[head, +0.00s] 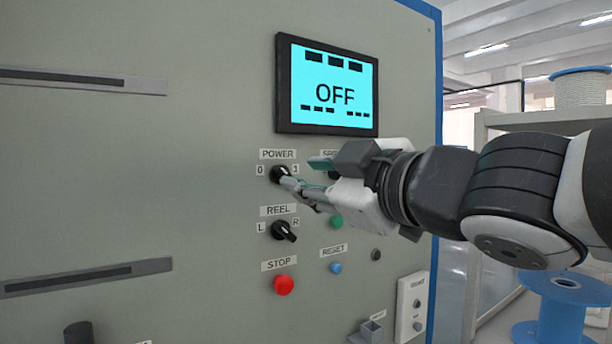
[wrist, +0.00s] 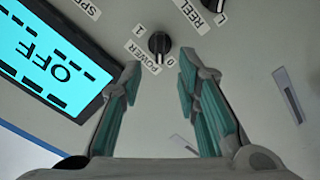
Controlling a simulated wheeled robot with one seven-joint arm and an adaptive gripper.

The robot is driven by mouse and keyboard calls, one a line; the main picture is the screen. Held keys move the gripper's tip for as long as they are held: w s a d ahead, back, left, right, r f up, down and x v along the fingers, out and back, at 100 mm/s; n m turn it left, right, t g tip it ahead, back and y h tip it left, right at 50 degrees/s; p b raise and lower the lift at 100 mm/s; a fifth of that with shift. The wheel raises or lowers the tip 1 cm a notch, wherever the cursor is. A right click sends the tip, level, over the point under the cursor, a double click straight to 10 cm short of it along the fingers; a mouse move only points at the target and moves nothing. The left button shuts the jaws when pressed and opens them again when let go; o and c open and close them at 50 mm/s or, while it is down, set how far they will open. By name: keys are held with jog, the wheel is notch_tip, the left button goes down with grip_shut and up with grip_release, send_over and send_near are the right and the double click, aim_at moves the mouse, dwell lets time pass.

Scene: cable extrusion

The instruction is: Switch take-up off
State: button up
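The black POWER knob (head: 279,174) is on the grey panel, between the marks 0 and 1. It also shows in the wrist view (wrist: 159,44), where its pointer seems turned toward the 0 side. My gripper (head: 298,172) is at the panel beside this knob, and a finger partly covers it in the head view. In the wrist view my gripper (wrist: 160,68) is open, with its teal-padded fingers apart and the knob between and just beyond their tips. No contact can be made out. The cyan display (head: 333,88) reads OFF.
The REEL knob (head: 283,231) sits below, then the red STOP button (head: 284,285). A green button (head: 336,222) and the blue RESET button (head: 336,268) are to the right. A second knob behind my gripper is mostly hidden. A blue spool (head: 560,305) stands right of the machine.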

jog(key=v, duration=0.6)
jog(key=shift+d, duration=0.1)
